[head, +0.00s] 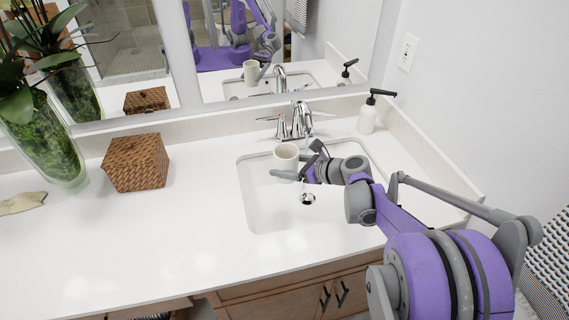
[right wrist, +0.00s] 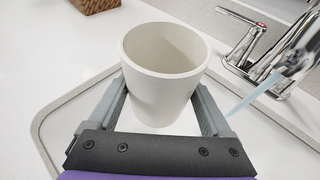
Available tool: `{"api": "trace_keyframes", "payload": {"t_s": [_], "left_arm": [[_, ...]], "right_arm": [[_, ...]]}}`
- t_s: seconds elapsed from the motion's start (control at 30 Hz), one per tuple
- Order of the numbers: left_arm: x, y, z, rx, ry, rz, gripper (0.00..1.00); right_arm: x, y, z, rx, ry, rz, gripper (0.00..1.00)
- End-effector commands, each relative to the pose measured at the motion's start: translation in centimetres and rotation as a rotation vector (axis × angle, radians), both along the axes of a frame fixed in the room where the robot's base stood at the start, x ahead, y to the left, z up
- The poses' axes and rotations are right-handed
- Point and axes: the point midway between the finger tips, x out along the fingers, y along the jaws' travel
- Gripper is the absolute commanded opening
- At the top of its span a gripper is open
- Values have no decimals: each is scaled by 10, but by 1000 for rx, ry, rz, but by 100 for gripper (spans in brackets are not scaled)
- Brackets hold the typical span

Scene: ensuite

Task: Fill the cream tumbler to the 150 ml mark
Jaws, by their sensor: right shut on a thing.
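The cream tumbler (head: 286,158) is upright above the sink basin. My right gripper (head: 291,171) is shut on it, with one finger on each side. In the right wrist view the tumbler (right wrist: 163,75) stands between the fingers; its upper inner wall shows, but no water level or 150 ml mark can be made out. The chrome faucet (head: 301,118) is behind it; it also shows in the right wrist view (right wrist: 290,62). A thin water stream (right wrist: 241,105) falls from the spout, right of the tumbler and apart from it. My left gripper is not in view.
The white sink (head: 257,205) has a round drain (head: 308,198). A soap dispenser (head: 367,115) stands right of the faucet. A wicker box (head: 136,163) and a plant vase (head: 50,150) stand left. The counter between box and sink is clear. A mirror is behind.

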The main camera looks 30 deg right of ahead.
Motion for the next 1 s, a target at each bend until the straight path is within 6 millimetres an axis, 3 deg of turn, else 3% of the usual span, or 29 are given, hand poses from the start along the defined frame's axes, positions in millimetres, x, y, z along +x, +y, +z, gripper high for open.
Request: {"api": "trace_keyframes", "payload": {"t_s": [0.37,0.63,1.0], "left_arm": [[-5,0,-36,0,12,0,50],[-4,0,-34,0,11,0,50],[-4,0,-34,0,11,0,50]], "right_arm": [[5,-8,-48,1,0,0,15],[17,-28,-44,0,-1,0,15],[21,-34,-44,0,-1,0,15]]}}
